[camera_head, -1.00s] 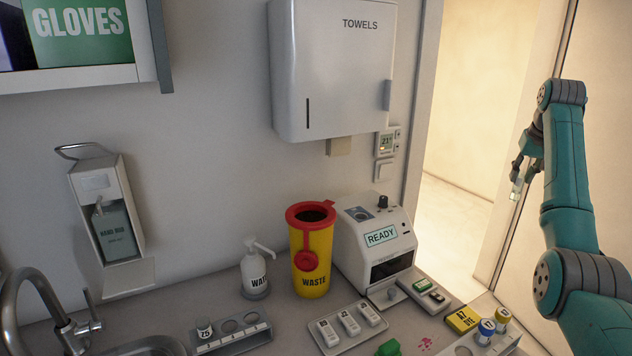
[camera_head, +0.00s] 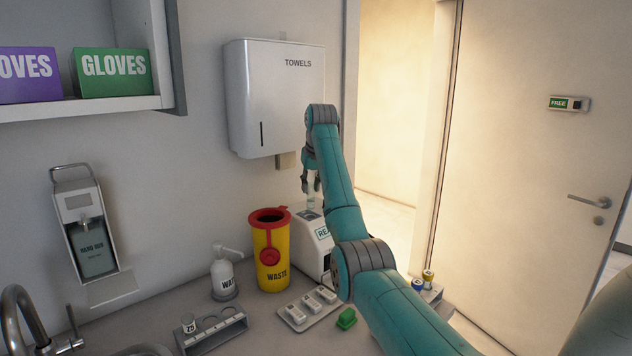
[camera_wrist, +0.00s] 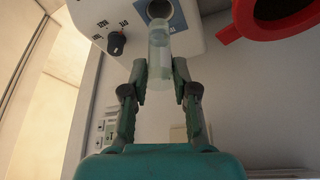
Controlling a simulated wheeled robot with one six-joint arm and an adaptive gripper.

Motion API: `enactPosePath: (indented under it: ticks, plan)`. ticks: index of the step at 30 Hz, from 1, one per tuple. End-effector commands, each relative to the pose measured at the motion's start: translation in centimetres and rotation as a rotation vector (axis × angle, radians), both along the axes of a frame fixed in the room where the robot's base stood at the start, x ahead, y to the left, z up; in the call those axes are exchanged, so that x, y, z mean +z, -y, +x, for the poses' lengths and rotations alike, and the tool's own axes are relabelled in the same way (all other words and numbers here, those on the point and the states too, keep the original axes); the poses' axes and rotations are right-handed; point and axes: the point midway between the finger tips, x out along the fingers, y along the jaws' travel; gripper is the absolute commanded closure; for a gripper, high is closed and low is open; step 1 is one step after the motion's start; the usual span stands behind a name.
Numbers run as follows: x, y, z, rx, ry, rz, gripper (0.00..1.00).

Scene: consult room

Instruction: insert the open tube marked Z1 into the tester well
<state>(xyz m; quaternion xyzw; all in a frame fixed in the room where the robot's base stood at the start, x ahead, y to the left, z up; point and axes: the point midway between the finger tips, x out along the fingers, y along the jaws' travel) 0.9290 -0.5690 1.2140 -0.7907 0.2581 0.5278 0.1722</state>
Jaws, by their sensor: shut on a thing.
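My gripper (camera_wrist: 160,72) is shut on a clear tube (camera_wrist: 159,52), which lies between its two fingertips. No marking is readable on the tube. In the head view my gripper (camera_head: 311,180) is above the white tester (camera_head: 313,238), with the tube (camera_head: 311,202) pointing down at the tester's top. In the wrist view the tester (camera_wrist: 203,42) shows a dark round well (camera_wrist: 158,8) in a blue patch. The tube's far end overlaps the well's edge in the picture; I cannot tell whether it has entered. My arm hides part of the tester and its READY label.
A yellow waste bin (camera_head: 271,255) with a red rim stands close left of the tester. The towel dispenser (camera_head: 270,95) hangs on the wall behind. A rack (camera_head: 212,330) with a Z5 tube, a cartridge tray (camera_head: 308,310) and a green object (camera_head: 346,318) are in front.

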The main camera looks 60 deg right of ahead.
Motion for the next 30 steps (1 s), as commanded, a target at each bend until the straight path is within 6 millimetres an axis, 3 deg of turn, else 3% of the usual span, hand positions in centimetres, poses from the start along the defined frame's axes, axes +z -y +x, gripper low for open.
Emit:
enactPosePath:
  ticks: [7, 30]
  plan:
    - [-1.2, 0.0, 0.0, 0.0, 0.0, 0.0, 0.96]
    - [-1.5, 0.1, -0.2, 0.0, 0.0, 0.0, 0.96]
